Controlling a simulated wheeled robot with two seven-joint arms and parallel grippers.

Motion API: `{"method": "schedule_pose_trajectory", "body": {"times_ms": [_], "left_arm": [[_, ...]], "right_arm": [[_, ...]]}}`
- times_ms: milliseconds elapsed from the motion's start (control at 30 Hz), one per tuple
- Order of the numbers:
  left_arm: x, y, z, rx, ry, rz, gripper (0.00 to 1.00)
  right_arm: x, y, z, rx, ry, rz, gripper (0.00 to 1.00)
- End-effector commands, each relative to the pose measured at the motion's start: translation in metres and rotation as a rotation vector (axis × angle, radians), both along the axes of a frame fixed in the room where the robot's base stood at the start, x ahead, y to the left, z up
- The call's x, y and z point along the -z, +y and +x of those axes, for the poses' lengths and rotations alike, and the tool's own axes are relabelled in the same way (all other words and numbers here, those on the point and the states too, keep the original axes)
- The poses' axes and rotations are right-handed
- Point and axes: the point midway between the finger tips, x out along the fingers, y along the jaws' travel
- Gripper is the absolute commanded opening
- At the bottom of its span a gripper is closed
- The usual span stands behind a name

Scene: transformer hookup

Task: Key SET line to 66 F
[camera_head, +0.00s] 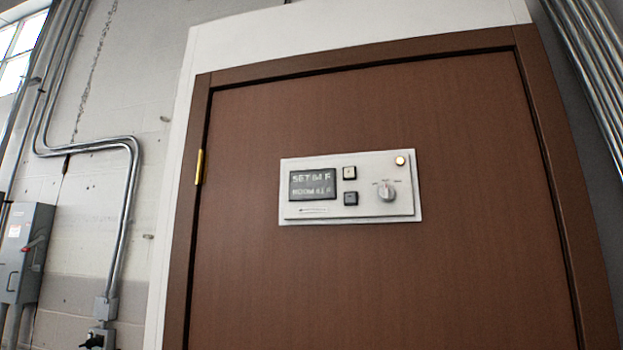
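A pale thermostat panel (348,213) is fixed on a brown door-like surface. Its dark display (313,184) has a SET line on top that seems to read 64 F, though the digits are blurred. A ROOM line sits below it, and its digits are too blurred to read. A round knob (387,192) and a small yellowish round light or button (400,161) are further right. Neither of my grippers is in view.
The brown panel (400,290) around the thermostat is bare, with a brass hinge (199,167) at its left edge. A grey switch box (24,252) with a red handle and metal conduits (128,200) are on the wall at left. More pipes (590,60) run at upper right.

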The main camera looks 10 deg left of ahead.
Motion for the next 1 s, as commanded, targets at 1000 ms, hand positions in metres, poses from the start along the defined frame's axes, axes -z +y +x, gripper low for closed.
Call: {"method": "schedule_pose_trajectory", "body": {"times_ms": [1000], "left_arm": [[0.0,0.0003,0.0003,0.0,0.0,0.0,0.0]], "right_arm": [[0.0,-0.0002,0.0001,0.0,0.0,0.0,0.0]]}}
